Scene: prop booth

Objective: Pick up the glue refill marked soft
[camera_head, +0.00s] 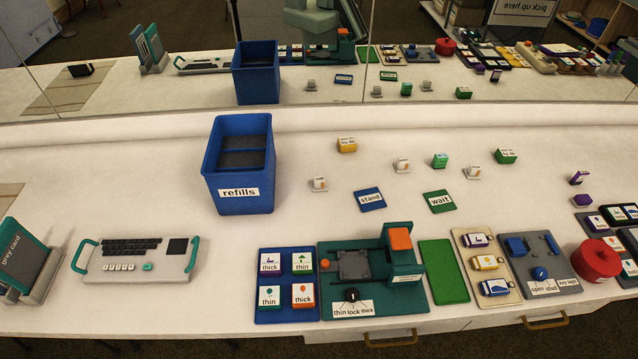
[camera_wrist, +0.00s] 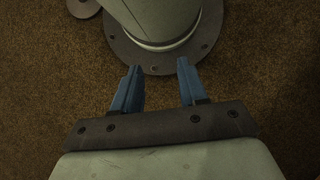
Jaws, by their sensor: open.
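No label reading "soft" is legible to me in the head view. Small labelled blocks stand on the white table: a yellow block (camera_head: 347,145), a green block (camera_head: 440,160), another green block (camera_head: 505,156) and a purple block (camera_head: 583,201). Several small pale items on little stands, such as one pale item (camera_head: 402,165), stand among them; their print is too small to read. A blue bin (camera_head: 239,193) labelled "refills" stands left of them. My gripper (camera_wrist: 159,65) is open and empty in the wrist view, over brown floor and a round grey base, away from the table.
Mats marked "stand" (camera_head: 370,200) and "wait" (camera_head: 439,201) lie mid-table. A green press (camera_head: 375,270) with a thin/thick lock knob, a blue tray (camera_head: 287,286) of thick and thin tiles and a red pot (camera_head: 596,260) fill the front. A mirror behind reflects the table.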

